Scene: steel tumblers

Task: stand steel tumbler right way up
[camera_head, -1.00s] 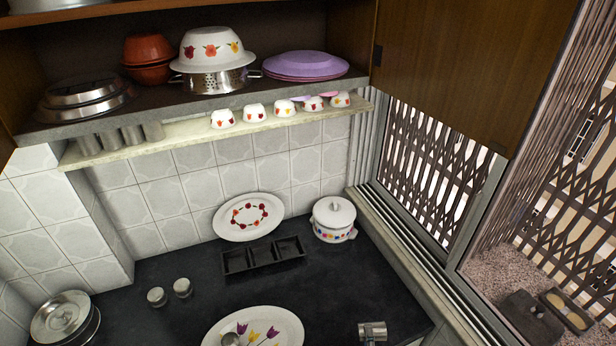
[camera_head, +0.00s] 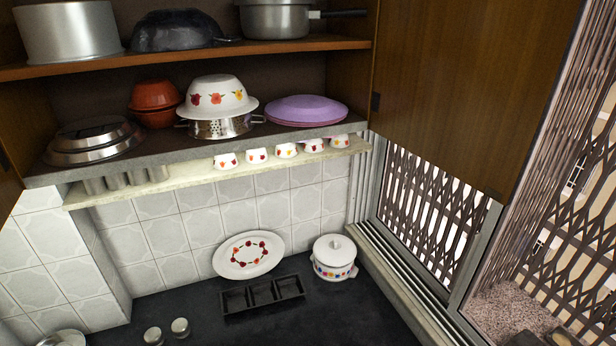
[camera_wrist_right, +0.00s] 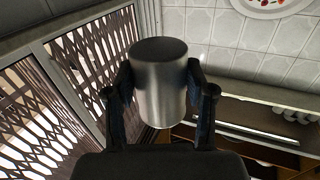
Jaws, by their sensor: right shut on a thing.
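In the right wrist view my right gripper (camera_wrist_right: 160,88) is shut on a steel tumbler (camera_wrist_right: 160,105), with one finger on each side of its wall. The tumbler is plain brushed metal with a dark round end facing the top of the picture. I cannot tell whether that end is the mouth or the base. Neither gripper shows in the head view, and the held tumbler is not seen there. Several other steel tumblers (camera_head: 115,181) stand on the narrow ledge under the shelf at the left.
The dark counter (camera_head: 230,332) holds two small shakers (camera_head: 180,327), a black three-part tray (camera_head: 262,313), a flowered plate (camera_head: 249,255) against the tiles and a lidded white pot (camera_head: 334,259). Small flowered cups (camera_head: 257,156) line the ledge. A grilled window (camera_head: 430,200) is at the right.

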